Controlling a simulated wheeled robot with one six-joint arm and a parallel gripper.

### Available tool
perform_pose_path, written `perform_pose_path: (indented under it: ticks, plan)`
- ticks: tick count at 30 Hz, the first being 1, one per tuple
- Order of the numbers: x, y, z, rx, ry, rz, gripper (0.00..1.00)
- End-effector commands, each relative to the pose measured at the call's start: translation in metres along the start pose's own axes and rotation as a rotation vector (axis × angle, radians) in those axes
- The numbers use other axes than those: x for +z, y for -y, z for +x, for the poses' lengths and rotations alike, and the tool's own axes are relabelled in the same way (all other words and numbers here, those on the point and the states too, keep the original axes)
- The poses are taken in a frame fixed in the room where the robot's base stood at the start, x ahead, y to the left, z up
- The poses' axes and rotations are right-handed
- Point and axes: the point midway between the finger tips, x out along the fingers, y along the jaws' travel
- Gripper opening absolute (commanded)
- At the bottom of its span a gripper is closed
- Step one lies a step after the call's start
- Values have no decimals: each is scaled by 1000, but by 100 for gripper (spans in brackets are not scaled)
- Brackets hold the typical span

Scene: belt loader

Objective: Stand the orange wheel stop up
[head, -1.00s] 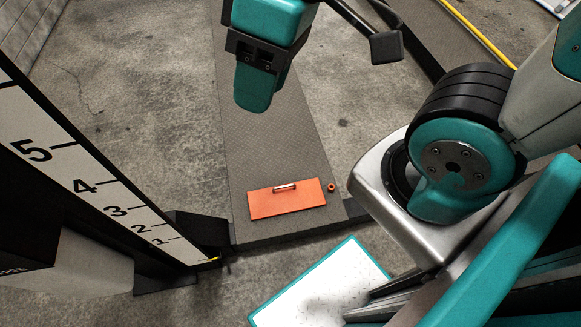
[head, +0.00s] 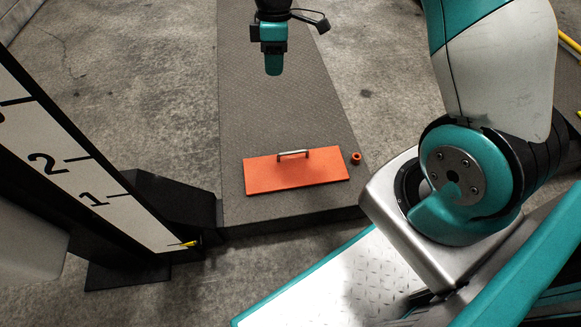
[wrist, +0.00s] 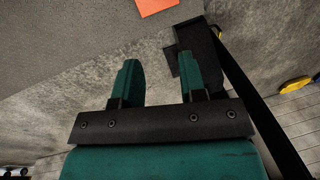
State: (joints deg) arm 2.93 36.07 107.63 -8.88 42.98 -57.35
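The orange wheel stop (head: 297,172) lies flat near the front end of the dark textured belt. A metal handle (head: 293,153) stands along its far edge. A corner of the wheel stop also shows at the top of the wrist view (wrist: 157,5). My gripper (head: 272,64) hangs over the belt, beyond the wheel stop and clear of it. In the wrist view, my gripper's two green fingers (wrist: 160,82) are wide apart with nothing between them.
A small orange ring-like piece (head: 356,158) sits right of the wheel stop. A black post with a numbered scale (head: 97,165) stands at left, with a black block (head: 172,202) at its foot. The belt (head: 280,105) beyond the wheel stop is clear.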

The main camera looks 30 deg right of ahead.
Motion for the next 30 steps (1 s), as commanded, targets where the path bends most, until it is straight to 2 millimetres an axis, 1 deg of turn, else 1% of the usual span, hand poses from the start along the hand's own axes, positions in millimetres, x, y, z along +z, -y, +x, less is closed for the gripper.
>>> perform_pose_path:
  ticks: [1,3,6,9,12,17,20,30]
  plan:
    - [9,-20,52,-9,15,-15,38]
    - [18,-38,87,-18,31,-45,38]
    - [29,-58,125,-27,49,-81,38]
    - [37,-70,148,-34,61,-103,38]
    - [41,-76,160,-38,66,-115,38]
    - [43,-76,177,-41,69,-121,38]
    - [45,-75,196,-42,69,-120,38]
    - [50,-72,276,-42,69,-120,38]
